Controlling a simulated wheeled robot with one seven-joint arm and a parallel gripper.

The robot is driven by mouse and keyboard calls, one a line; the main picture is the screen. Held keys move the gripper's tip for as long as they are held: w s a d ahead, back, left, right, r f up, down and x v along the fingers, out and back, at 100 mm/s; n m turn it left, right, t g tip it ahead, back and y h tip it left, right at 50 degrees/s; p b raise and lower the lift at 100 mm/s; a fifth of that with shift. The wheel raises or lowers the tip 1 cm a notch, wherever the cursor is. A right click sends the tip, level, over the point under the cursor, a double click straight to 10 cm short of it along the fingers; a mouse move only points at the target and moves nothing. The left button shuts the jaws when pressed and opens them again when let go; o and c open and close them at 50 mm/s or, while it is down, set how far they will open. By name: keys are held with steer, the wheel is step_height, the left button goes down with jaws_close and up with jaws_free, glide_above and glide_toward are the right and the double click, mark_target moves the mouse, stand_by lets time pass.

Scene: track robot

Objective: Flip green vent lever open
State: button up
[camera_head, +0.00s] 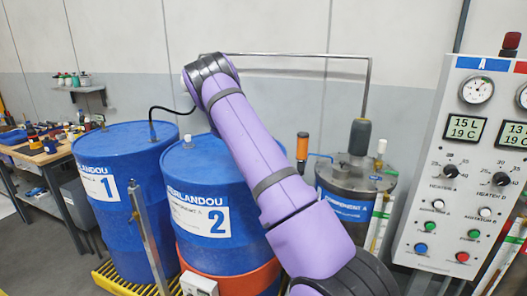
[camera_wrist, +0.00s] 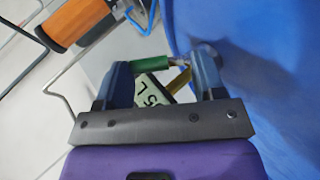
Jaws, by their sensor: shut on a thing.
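The green lever (camera_wrist: 151,64) shows in the wrist view as a short green bar lying across the space between my fingers. My gripper (camera_wrist: 163,66) is shut on it, with one dark blue-grey finger at each end. A short metal piece sits at the lever's right end, beside the right finger. In the head view, my purple arm crosses the middle and hides the gripper and the lever.
A blue surface (camera_wrist: 270,60) fills the wrist view's right side, close to my right finger. An orange handle (camera_wrist: 75,22) is at upper left. The head view shows blue drum 1 (camera_head: 115,215), blue drum 2 (camera_head: 190,172), a metal tank (camera_head: 350,180) and a control panel (camera_head: 455,150).

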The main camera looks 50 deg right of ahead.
steer(key=g+h, duration=0.1)
steer(key=w+n+g, duration=0.1)
steer(key=shift+w+a+f+g+h, duration=0.1)
steer(key=shift+a+f+g+h, duration=0.1)
steer(key=shift+a+g+h, duration=0.15)
steer(key=shift+w+a+f+n+g+h, duration=0.1)
steer(key=shift+w+n+g+h, duration=0.15)
steer(key=shift+g+h, duration=0.4)
steer(key=shift+w+f+n+g+h, duration=0.15)
steer(key=shift+n+g+h, duration=0.2)
steer(key=shift+g+h, duration=0.2)
steer(key=shift+r, duration=0.1)
steer(key=o, duration=0.9)
steer(key=shift+o, duration=0.2)
steer(key=v, duration=1)
steer(key=shift+w+a, duration=0.25)
steer(key=shift+w, duration=0.1)
